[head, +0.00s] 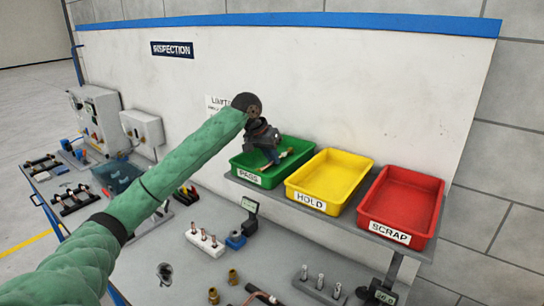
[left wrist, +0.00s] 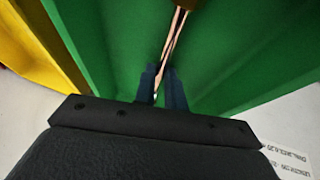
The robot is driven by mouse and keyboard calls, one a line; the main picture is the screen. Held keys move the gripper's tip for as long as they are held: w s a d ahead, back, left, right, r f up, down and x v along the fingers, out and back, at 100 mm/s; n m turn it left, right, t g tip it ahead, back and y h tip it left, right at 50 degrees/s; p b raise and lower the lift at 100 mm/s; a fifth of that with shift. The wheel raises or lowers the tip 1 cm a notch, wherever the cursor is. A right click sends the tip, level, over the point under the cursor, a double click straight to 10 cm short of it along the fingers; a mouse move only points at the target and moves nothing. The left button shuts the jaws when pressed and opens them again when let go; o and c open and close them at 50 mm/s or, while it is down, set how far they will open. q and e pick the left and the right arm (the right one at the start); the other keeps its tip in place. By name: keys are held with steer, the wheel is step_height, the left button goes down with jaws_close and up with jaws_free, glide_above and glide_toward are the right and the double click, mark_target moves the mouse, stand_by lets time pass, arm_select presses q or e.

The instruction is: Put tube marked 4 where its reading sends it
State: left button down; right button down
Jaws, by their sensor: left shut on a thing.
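My left gripper (head: 272,157) is over the green PASS tray (head: 245,177), its fingers reaching down inside the rim. In the left wrist view its dark blue fingers (left wrist: 163,92) are shut on a thin copper tube (left wrist: 174,38), with the green tray walls around it. A brownish end of the tube shows at the top of that view. No number can be read on the tube. I cannot tell whether the tube touches the tray floor. My right gripper is not in view.
The yellow HOLD tray (head: 333,157) and red SCRAP tray (head: 437,203) stand to the right on the same shelf. On the bench below are a white block with pegs (head: 206,241), brass fittings (head: 213,295) and a small display (head: 250,206). A white wall stands behind.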

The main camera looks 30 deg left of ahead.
arm_select(q)
steer(key=shift+f, duration=0.2)
steer(key=c, duration=1.5)
jaws_free()
steer(key=shift+s+d, duration=0.1)
steer(key=shift+o, duration=0.2)
steer(key=shift+f, duration=0.15)
